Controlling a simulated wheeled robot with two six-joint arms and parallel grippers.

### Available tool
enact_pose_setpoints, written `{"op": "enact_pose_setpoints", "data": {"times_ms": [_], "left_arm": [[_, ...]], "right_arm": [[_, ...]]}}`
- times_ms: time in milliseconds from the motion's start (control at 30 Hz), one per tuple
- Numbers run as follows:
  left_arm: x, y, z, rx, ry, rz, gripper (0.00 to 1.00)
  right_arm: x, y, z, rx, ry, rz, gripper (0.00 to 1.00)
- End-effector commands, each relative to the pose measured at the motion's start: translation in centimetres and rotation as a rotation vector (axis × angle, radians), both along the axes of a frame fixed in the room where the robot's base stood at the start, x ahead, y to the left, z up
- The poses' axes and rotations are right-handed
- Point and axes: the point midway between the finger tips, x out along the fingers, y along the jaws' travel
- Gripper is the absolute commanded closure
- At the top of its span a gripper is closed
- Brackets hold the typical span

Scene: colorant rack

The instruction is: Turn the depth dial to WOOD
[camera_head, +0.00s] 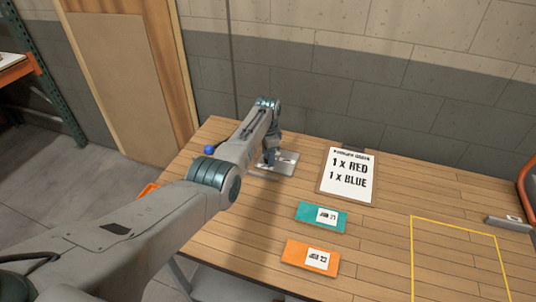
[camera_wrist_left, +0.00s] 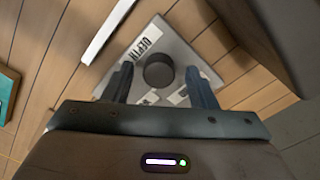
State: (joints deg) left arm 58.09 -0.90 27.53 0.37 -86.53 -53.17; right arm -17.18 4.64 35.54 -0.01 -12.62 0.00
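The depth dial is a round dark knob (camera_wrist_left: 158,71) on a light grey plate (camera_wrist_left: 185,50) printed DEPTH; other labels on the plate are partly covered and too small to read, so I cannot tell its setting. In the head view the plate (camera_head: 286,168) lies on the table near the back edge, partly hidden by my left arm. My left gripper (camera_head: 270,156) is over the plate, pointing down. In the left wrist view its two fingers (camera_wrist_left: 160,80) are apart, one on each side of the knob, with visible gaps. My right gripper is in neither view.
On the wooden table (camera_head: 390,219) are an order board (camera_head: 348,176) reading 1 x RED, 1 x BLUE, a teal card (camera_head: 321,217), an orange card (camera_head: 311,257) and a yellow outlined area (camera_head: 455,219). A small blue ball shape (camera_head: 209,149) shows beside my left arm. A block wall (camera_head: 370,80) stands behind.

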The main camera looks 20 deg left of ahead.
Motion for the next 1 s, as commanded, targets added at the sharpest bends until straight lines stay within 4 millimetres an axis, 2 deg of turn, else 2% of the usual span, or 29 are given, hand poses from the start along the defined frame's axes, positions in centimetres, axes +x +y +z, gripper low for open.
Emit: {"op": "enact_pose_setpoints", "data": {"times_ms": [200,333,467,700,833,1000], "left_arm": [[-0.1,0.0,0.0,0.0,0.002,0.0,0.48],[0.0,0.0,0.8,0.0,0.0,0.001,0.48],[0.0,0.0,2.8,0.0,-0.001,0.001,0.48],[0.2,0.1,7.7,0.0,-0.004,0.0,0.48],[0.2,0.1,9.4,0.001,-0.001,0.0,0.48],[0.2,0.1,10.6,0.0,0.0,0.0,0.48]], "right_arm": [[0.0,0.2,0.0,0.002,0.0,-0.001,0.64],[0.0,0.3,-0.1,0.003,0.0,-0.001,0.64],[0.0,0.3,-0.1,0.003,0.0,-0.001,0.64],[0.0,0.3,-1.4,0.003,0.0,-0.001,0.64],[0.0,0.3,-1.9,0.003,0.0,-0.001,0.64],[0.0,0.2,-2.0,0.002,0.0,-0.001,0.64]]}}
